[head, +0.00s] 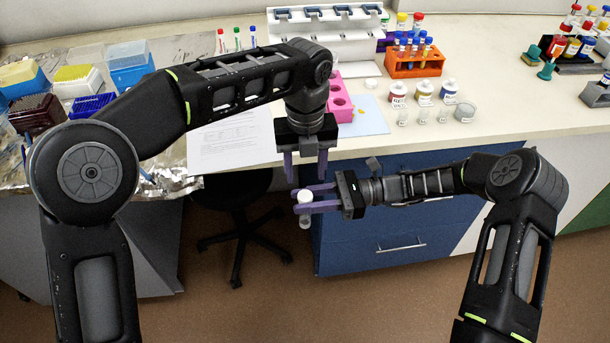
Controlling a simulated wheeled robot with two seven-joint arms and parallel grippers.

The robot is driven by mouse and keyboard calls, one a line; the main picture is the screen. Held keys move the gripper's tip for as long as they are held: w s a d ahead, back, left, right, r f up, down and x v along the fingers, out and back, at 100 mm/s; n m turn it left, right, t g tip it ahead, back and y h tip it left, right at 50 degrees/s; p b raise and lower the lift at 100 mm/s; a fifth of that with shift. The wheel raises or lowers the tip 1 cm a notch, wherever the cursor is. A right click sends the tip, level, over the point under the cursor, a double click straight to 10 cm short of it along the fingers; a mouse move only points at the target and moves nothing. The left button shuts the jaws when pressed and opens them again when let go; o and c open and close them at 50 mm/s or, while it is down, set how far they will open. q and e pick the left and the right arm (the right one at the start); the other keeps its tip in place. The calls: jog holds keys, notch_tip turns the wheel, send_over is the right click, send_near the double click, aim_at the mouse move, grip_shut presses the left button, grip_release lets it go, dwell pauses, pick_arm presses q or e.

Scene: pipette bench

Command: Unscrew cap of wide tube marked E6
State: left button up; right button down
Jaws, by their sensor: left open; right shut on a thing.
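My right gripper (299,202) is shut on an upright tube (305,221) with a white cap (305,196), held in the air in front of the bench edge. The tube's clear lower end shows below the purple fingers. Any marking on it is too small to read. My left gripper (306,178) points down with its purple fingers spread. It is open and empty, just above the white cap, with a finger to either side as seen from the head. I cannot tell whether the fingers touch the cap.
A pink rack (341,103) stands on the bench behind my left gripper. An orange rack (416,68) with tubes and several small jars (423,93) stand to its right. A paper sheet (222,146) lies left. Blue drawers (395,240) are behind and below my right gripper.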

aim_at(305, 195)
pick_arm(q)
jog(key=shift+r, duration=0.65)
jog(key=shift+f, duration=0.15)
jog(key=shift+f, duration=3.95)
grip_shut()
jog(key=shift+o, duration=0.3)
grip_release()
